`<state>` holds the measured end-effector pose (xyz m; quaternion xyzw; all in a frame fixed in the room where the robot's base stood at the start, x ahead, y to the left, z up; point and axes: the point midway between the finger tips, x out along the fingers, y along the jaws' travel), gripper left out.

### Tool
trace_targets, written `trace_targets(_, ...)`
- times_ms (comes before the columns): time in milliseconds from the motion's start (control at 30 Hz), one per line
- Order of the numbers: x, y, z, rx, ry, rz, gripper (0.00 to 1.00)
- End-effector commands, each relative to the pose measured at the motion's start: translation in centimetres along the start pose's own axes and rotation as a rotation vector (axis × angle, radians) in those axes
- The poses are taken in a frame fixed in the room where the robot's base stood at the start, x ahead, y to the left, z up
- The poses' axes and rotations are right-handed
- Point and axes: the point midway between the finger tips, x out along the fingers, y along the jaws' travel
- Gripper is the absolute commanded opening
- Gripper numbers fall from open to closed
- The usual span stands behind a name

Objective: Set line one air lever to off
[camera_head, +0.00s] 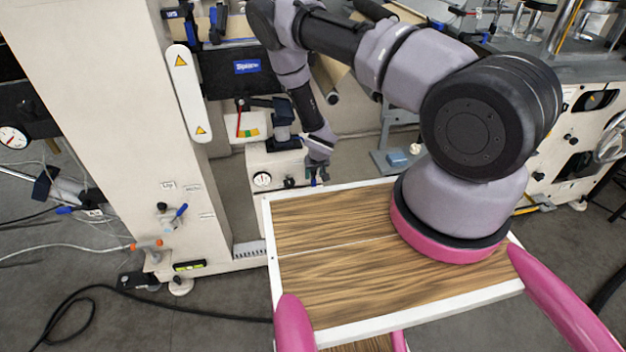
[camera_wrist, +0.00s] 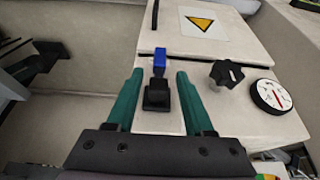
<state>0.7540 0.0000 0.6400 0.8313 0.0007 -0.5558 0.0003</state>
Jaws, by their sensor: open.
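In the wrist view, a small lever with a blue tip (camera_wrist: 160,60) and a black block (camera_wrist: 157,95) shows on a pale machine box (camera_wrist: 222,108). My gripper (camera_wrist: 160,73) is open, with one teal finger on each side of this lever. I see gaps between the fingers and the lever. In the head view, my gripper (camera_head: 317,172) is at the box with the round gauge (camera_head: 262,180); the lever there is hard to make out. Another blue lever (camera_head: 181,210) is on the pale column, with small unreadable labels nearby. I cannot tell which lever is labelled line one.
A black star knob (camera_wrist: 226,73) and a round gauge (camera_wrist: 270,96) sit right of the lever. A yellow warning triangle (camera_wrist: 200,22) is on the panel beyond. The pale column (camera_head: 110,110) stands left of my arm. Cables (camera_head: 75,300) lie on the floor.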

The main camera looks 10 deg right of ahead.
Motion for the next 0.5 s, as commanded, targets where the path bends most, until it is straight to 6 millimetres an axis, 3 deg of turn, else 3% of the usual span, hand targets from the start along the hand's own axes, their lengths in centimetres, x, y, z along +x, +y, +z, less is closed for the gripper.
trace_targets(200, 3.5, 0.1, 0.0, -0.001, 0.001, 0.001, 0.53)
trace_targets(500, 5.0, 0.0, 0.0, 0.001, 0.0, 0.001, 0.53)
